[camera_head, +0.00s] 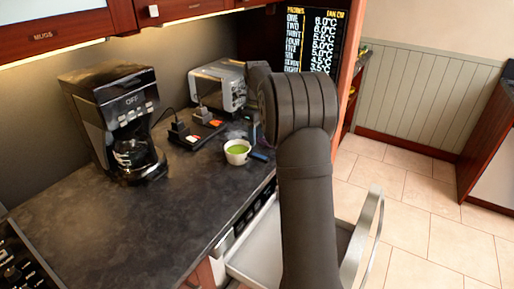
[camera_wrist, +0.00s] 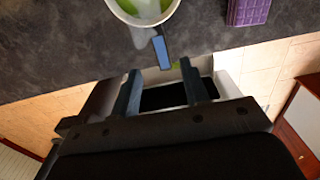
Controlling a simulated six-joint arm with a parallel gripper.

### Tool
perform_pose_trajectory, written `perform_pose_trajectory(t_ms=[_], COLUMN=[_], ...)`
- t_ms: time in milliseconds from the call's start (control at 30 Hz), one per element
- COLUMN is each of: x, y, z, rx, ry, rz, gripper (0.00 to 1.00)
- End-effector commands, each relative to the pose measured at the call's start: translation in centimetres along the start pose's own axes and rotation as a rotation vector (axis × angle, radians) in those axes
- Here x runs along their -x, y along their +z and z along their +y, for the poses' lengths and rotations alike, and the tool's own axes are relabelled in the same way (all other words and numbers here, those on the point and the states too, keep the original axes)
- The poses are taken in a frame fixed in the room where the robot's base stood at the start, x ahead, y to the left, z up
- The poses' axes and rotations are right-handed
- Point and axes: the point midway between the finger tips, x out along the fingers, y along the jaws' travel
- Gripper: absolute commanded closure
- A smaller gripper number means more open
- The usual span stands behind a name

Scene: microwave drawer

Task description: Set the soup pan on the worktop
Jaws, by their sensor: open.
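The soup pan (camera_head: 237,152) is a small white pan with green soup in it. It stands upright on the dark worktop (camera_head: 120,220), near the front edge. In the wrist view, the pan (camera_wrist: 143,18) is at the top, and its blue handle (camera_wrist: 161,52) points toward my gripper (camera_wrist: 158,72). My gripper is open and empty. Its two dark fingers are apart, just beyond the handle's end, and do not grip it. In the head view, my arm hides most of my gripper.
The microwave drawer (camera_head: 262,243) is pulled out below the worktop, with its silver handle (camera_head: 366,235) at the right. A coffee maker (camera_head: 118,120) and a toaster (camera_head: 218,85) stand behind. A purple block (camera_wrist: 248,12) lies right of the pan.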

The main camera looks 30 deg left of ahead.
Motion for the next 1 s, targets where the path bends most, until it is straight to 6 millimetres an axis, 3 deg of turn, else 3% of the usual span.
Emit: perform_pose_trajectory(t_ms=[200,600,767,1000], x=[2.4,2.7,1.6,-2.6], y=[0.0,0.0,0.0,0.0], z=[0.0,0.0,0.0,0.0], rx=[0.000,0.000,0.000,0.000], ry=[0.000,0.001,0.001,0.003], rz=[0.000,0.001,0.001,0.003], gripper=[0.58,0.58,0.58,0.58])
